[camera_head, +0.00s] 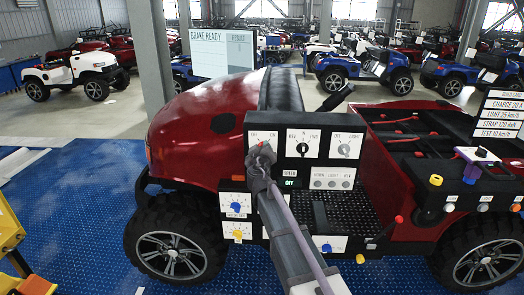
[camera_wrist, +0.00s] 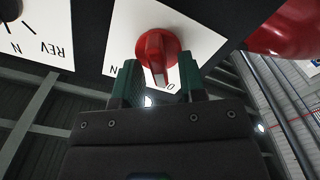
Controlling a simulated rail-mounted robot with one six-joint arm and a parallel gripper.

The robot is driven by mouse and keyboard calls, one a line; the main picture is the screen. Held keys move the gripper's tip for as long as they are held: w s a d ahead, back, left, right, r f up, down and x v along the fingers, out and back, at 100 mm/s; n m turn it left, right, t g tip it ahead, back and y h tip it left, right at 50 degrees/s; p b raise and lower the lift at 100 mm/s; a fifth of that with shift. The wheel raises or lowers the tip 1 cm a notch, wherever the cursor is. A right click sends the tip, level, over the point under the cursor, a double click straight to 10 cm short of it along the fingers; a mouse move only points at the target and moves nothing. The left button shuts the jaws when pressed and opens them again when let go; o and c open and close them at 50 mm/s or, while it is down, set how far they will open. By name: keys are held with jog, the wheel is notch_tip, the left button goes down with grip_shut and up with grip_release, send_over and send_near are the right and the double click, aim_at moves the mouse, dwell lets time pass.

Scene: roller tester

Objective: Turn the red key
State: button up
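The red key (camera_wrist: 157,52) is a round red knob with a raised grip bar, on a white plate (camera_wrist: 205,42) of the dark panel. In the wrist view the plate is upside down; its lettering is partly hidden by my fingers. My gripper (camera_wrist: 159,72) has its two green fingers on either side of the key, with a gap between each finger and the grip bar. It looks open. In the head view my gripper (camera_head: 260,157) is up against the plate (camera_head: 261,138) and covers most of the key; only a bit of red shows.
To the right are the REV/N/FWD knob (camera_head: 303,148) and the OFF/LIGHT knob (camera_head: 345,150). Below are a SPEED display reading OFF (camera_head: 290,183) and several buttons (camera_head: 333,178). The red vehicle body (camera_head: 195,130) is close on the left. A screen reads BRAKE READY (camera_head: 222,55).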

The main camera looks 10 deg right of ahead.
jog(key=s+a, duration=0.2)
jog(key=s, duration=0.8)
jog(key=shift+s, duration=0.3)
jog(key=s+d+f+m+g+h+b, duration=0.2)
jog(key=s+d+f+g, duration=0.25)
jog(key=f, duration=0.25)
jog(key=s+d+f+m+g+h+b, duration=0.2)
jog(key=s+d+f+g, duration=0.25)
jog(key=s+f, duration=0.2)
jog(key=s+a+f+g+y+b, duration=0.1)
jog(key=s+f+g+y+b, duration=0.2)
jog(key=s+f+b, duration=0.3)
jog(key=s+a+f+m+g+y+b, duration=0.1)
jog(key=s+f+g+y+b, duration=0.3)
jog(key=s+f, duration=0.6)
notch_tip(320, 180, down, 4)
jog(key=shift+r+g+b, duration=0.1)
jog(key=shift+g+b, duration=0.7)
jog(key=shift+b, duration=0.25)
